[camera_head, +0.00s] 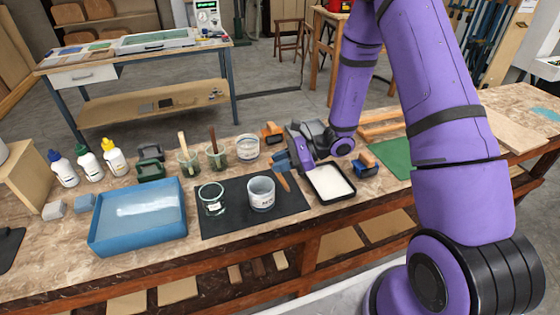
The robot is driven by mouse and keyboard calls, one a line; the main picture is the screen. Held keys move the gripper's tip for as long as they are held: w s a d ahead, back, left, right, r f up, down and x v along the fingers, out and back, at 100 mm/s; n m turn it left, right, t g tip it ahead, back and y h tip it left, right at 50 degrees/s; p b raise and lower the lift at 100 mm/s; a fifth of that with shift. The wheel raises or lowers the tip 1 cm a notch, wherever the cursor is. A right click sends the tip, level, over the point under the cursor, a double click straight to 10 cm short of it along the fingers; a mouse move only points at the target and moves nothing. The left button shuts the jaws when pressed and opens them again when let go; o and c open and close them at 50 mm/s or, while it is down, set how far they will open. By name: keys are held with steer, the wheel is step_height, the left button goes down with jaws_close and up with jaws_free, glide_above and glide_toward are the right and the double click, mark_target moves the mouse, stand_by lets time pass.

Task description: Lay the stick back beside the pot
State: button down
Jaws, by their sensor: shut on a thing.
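My gripper (281,162) is above the back edge of the workbench, at the back right of the black mat (233,220). It is shut on a thin brown stick (283,182), which slants down from the jaws. The stick's upper part is hidden by the jaws. Its lower end shows just right of the white pot (261,194), which stands upright on the mat. I cannot tell whether that end touches the mat.
Left of the pot stands a glass beaker (212,199). A white-filled black tray (330,184) lies right of the stick. Jars with sticks (188,161) (215,156) stand behind the mat. A blue tub (138,215) is at left. The mat's front is clear.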

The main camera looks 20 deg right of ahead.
steer(key=shift+a+f, duration=0.1)
steer(key=shift+f, duration=0.3)
steer(key=shift+f, duration=0.15)
steer(key=c, duration=1)
jaws_free()
steer(key=shift+c, duration=0.2)
steer(key=v, duration=1.1)
steer(key=s+a+r+n+g+h, duration=0.25)
steer(key=s+r+n, duration=0.25)
steer(key=r, duration=0.4)
steer(key=s+a+r+n+g+h, duration=0.1)
steer(key=s+r+n+h, duration=0.3)
steer(key=r, duration=0.5)
steer(key=s+d+r+n+t+h, duration=0.3)
steer(key=s+r+n+t+h, duration=0.3)
steer(key=s+r+n, duration=0.3)
steer(key=shift+s+r+h, duration=0.45)
steer(key=shift+s+r, duration=1.45)
steer(key=shift+s, duration=1.25)
steer(key=shift+d, duration=0.15)
